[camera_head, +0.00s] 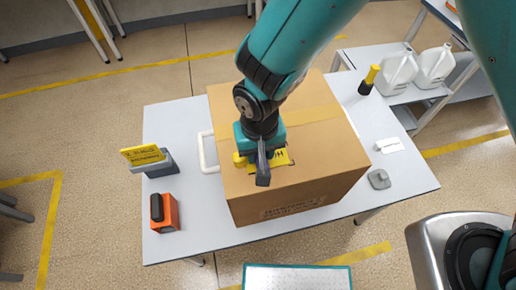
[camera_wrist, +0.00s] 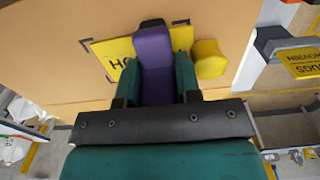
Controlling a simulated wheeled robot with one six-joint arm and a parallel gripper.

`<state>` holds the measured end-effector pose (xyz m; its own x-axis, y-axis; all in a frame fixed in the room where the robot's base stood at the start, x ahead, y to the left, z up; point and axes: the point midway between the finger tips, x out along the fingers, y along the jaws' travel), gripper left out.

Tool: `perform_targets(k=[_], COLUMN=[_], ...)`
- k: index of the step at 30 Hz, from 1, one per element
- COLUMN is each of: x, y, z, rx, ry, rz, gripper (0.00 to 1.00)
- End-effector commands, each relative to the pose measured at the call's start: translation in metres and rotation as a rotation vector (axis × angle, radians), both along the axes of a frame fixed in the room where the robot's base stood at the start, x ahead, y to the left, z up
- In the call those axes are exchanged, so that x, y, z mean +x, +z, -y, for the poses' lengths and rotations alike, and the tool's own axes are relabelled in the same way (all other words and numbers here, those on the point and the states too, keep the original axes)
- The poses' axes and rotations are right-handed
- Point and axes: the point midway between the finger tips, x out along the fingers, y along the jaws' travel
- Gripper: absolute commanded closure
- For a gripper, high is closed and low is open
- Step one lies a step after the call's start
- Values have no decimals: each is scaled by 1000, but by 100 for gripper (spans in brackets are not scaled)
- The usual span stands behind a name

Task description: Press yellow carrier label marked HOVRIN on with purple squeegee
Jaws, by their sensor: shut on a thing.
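My gripper (camera_wrist: 157,85) is shut on the purple squeegee (camera_wrist: 153,65), which sits between its green fingers with its dark edge pointing away from the wrist. In the head view my gripper (camera_head: 263,158) is low over the top of the cardboard box (camera_head: 325,130). The yellow label (camera_wrist: 118,52) lies on the box top, within dark corner marks. The squeegee covers its middle, and only the letters "HO" show. The label also shows in the head view (camera_head: 283,158), partly behind my gripper. I cannot tell whether the squeegee touches the label.
A yellow knob-like thing (camera_wrist: 209,60) is beside the label. The box stands on a white table (camera_head: 165,115). A grey holder with a yellow sign (camera_head: 143,155) and an orange device (camera_head: 165,213) stand left. A yellow-and-black item (camera_head: 369,80) and a grey piece (camera_head: 379,179) lie right.

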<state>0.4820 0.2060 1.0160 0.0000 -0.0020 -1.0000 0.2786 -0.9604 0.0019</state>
Motion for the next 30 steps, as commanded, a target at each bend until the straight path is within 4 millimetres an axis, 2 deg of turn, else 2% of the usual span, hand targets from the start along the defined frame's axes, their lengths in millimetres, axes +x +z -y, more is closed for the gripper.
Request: perform_targets(k=[6,14,24,30], x=[6,9,17,17], y=[2,1,-1,-2], z=[21,31,59,60], rx=[-2,-2,-2,-4], ry=[-3,-3,-4,0], rz=[1,2,1,0], gripper=[100,100,100,100])
